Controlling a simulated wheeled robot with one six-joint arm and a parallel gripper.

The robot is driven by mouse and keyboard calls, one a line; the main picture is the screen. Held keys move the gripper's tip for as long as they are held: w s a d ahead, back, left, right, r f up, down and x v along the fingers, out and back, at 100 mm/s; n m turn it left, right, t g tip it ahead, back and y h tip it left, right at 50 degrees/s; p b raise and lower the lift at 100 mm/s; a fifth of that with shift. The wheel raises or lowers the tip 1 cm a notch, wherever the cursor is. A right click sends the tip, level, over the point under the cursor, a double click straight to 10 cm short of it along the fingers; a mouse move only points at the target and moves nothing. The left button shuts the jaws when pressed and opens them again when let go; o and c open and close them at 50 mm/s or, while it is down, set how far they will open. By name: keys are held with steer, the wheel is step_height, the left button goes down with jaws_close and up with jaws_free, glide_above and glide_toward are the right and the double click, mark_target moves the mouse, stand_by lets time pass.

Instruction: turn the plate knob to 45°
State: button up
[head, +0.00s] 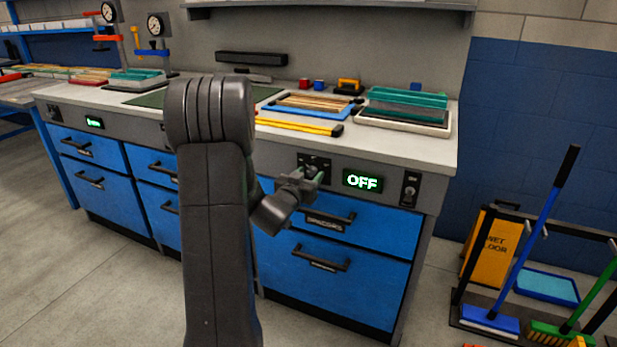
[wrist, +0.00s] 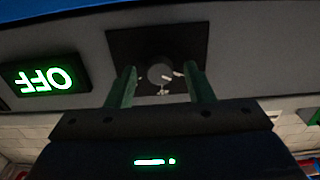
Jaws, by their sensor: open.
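The plate knob (wrist: 160,74) is a small round grey dial with a pale pointer mark, on a dark square plate (wrist: 122,42) in the wrist view. My gripper (wrist: 160,82) is open, with one green finger on each side of the knob and a gap to it on both sides. I cannot tell how deep the fingertips reach. In the head view my gripper (head: 309,175) is in front of the dark knob plate on the counter's front, and hides most of the knob. The display (head: 362,181) beside it reads OFF in green and appears upside down in the wrist view (wrist: 46,79).
A switch (head: 410,188) is right of the display. Blue drawers (head: 350,265) with dark handles lie below the knob panel. The worktop (head: 395,147) above holds trays and tools. A yellow wet-floor sign (head: 490,248) and brooms stand at the right.

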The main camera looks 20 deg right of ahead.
steer(key=c, duration=1)
steer(key=shift+f+m+b, duration=0.1)
steer(key=shift+m+b, duration=0.2)
steer(key=shift+b, duration=0.05)
steer(key=m+b, duration=0.4)
steer(key=shift+d+f, duration=0.1)
steer(key=shift+f, duration=0.05)
steer(key=m+b, duration=0.3)
steer(key=shift+m, duration=0.4)
steer(key=shift+r+m+b, duration=0.2)
steer(key=shift+m+b, duration=1.2)
steer(key=shift+m, duration=0.5)
